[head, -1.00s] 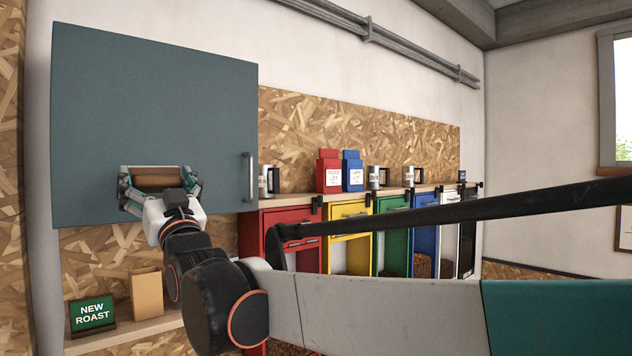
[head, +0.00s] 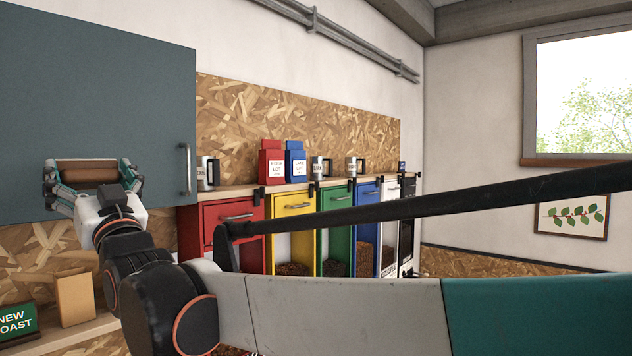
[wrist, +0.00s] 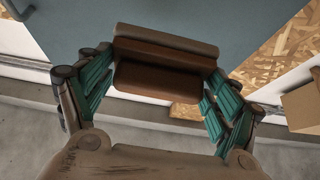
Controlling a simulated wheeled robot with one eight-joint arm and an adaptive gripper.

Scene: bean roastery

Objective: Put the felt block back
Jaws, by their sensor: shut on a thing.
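The felt block (head: 88,174) is a brown, two-toned bar held crosswise in my gripper (head: 92,182) at the left of the head view. In the wrist view the block (wrist: 163,77) spans between the teal fingers of my gripper (wrist: 160,82), which are shut on its two ends. The block is raised in front of the blue-grey cabinet door (head: 90,90). Whether it touches the door cannot be told. No spot that is clearly the block's own place can be made out.
Below the cabinet, a paper bag (head: 75,299) and a green sign (head: 17,320) stand on a low shelf. To the right, a wooden counter (head: 234,190) bears mugs and a red bag (head: 271,162) and a blue bag (head: 296,162), above several coloured bins. The cabinet handle (head: 185,169) sticks out.

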